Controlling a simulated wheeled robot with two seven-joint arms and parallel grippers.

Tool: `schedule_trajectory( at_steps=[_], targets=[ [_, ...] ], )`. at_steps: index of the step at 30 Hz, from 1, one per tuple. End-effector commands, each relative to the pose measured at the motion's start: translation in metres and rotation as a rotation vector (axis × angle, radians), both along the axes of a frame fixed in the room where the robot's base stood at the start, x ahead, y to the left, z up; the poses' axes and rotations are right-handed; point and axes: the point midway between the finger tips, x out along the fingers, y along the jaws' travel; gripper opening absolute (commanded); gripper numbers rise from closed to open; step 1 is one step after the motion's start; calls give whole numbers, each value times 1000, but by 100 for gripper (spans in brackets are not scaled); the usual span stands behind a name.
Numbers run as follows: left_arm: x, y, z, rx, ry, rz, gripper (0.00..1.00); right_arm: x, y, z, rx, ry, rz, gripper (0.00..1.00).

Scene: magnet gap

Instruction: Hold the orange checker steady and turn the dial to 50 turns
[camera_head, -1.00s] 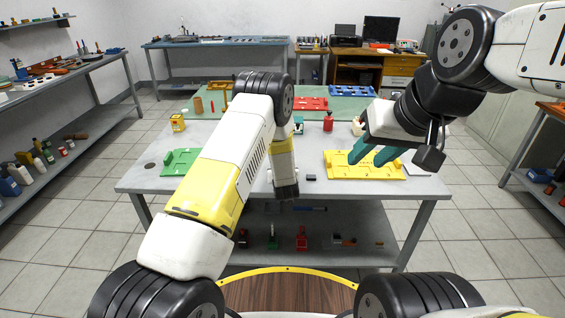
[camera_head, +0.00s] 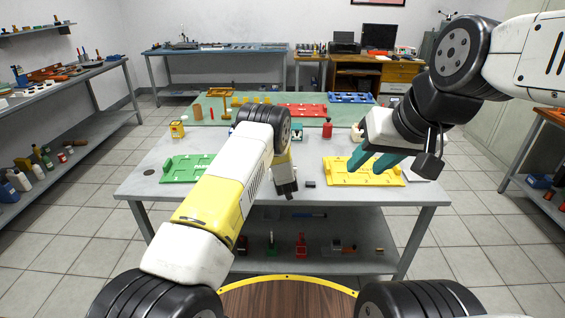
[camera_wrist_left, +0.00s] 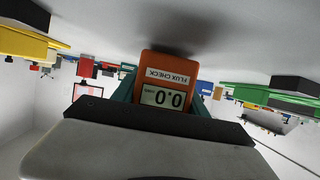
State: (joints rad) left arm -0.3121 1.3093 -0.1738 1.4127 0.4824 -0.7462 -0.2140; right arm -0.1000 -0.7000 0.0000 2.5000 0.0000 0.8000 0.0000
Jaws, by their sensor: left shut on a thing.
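The orange checker (camera_wrist_left: 168,78), labelled FLUX CHECK with a display reading 0.0, appears upside down in the left wrist view. It sits between the teal fingers of my left gripper (camera_wrist_left: 165,98), which is shut on it. In the head view my left gripper (camera_head: 287,188) points down over the front middle of the grey table (camera_head: 230,205), and my own arm hides the checker. My right gripper (camera_head: 374,161) hangs above the yellow fixture (camera_head: 345,178), its teal fingers apart with nothing visible between them. I cannot make out a dial.
A green fixture (camera_head: 185,170) lies on the table's left side. A small dark block (camera_head: 310,184) lies near the front edge. A red bottle (camera_head: 327,128) and a small yellow box (camera_head: 177,130) stand farther back. Red (camera_head: 305,110) and blue (camera_head: 352,98) trays lie on the green mat behind.

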Motion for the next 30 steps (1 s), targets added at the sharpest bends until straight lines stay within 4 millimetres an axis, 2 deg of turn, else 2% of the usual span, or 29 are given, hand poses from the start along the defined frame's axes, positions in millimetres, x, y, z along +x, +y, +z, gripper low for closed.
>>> schedule_trajectory(
  at_steps=[30],
  targets=[
    [0, 0, -6, 0, -1, 0, 2, 0, 0, 0, 0, 0, 0, 36]
  ],
)
